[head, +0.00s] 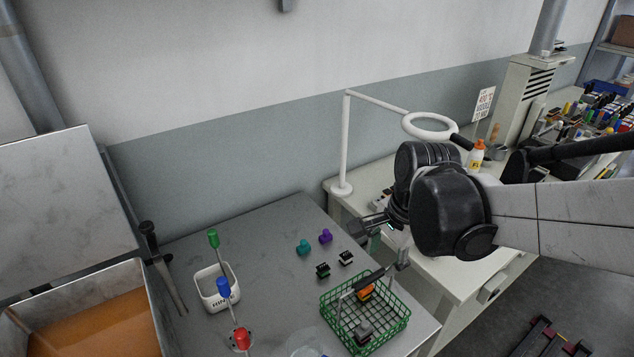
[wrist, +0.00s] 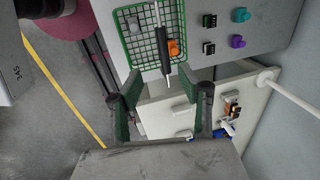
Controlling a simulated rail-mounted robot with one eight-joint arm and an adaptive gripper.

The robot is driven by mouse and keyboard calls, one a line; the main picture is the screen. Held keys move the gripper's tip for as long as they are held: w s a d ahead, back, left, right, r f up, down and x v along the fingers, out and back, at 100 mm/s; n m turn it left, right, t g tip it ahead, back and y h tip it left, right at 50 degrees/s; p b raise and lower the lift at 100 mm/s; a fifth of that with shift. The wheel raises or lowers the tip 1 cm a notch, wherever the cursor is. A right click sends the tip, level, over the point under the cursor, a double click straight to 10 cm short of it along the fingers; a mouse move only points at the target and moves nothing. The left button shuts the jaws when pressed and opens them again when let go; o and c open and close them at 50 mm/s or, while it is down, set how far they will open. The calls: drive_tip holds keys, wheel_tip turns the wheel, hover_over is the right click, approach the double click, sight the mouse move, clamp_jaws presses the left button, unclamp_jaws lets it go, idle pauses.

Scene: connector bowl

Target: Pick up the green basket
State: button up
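The green basket (head: 378,337) is a wire-mesh basket on the grey metal table, near its right front corner. It holds an orange connector (head: 366,292) and a grey-black connector (head: 363,331), and a dark-gripped handle (head: 361,284) spans its top. The basket also shows at the top of the wrist view (wrist: 128,47), with the handle (wrist: 162,50) pointing toward my gripper. My gripper (wrist: 160,103) is open and empty, its green-padded fingers wide apart. In the head view my gripper (head: 370,228) hangs above and beyond the basket, near the table's right edge, apart from it.
Teal (head: 304,247), purple (head: 325,236) and two black connectors (head: 323,270) lie behind the basket. A white bench (head: 467,262) with a magnifier lamp (head: 430,125) adjoins on the right. Orange-bottomed bin (head: 90,318) at far left.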

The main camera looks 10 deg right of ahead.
sight(368, 279)
drive_tip(key=f, duration=0.2)
drive_tip(key=w+f, duration=0.1)
drive_tip(key=f, duration=0.3)
drive_tip(key=shift+w+a+f, duration=0.15)
drive_tip(key=shift+a+f, duration=0.1)
drive_tip(key=shift+a, duration=0.05)
drive_tip(key=shift+w+a+f, duration=0.1)
drive_tip(key=shift+w+f, duration=0.1)
drive_tip(key=shift+f, duration=0.4)
drive_tip(key=shift+w+a+f, duration=0.1)
drive_tip(key=shift+w+f, duration=0.05)
drive_tip(key=shift+f, duration=0.4)
drive_tip(key=shift+w+a+f, duration=0.1)
drive_tip(key=shift+w+f, duration=0.1)
drive_tip(key=shift+f, duration=0.4)
drive_tip(key=shift+w+f+b, duration=0.15)
drive_tip(key=shift+f+b, duration=0.15)
drive_tip(key=shift+f, duration=0.5)
clamp_jaws()
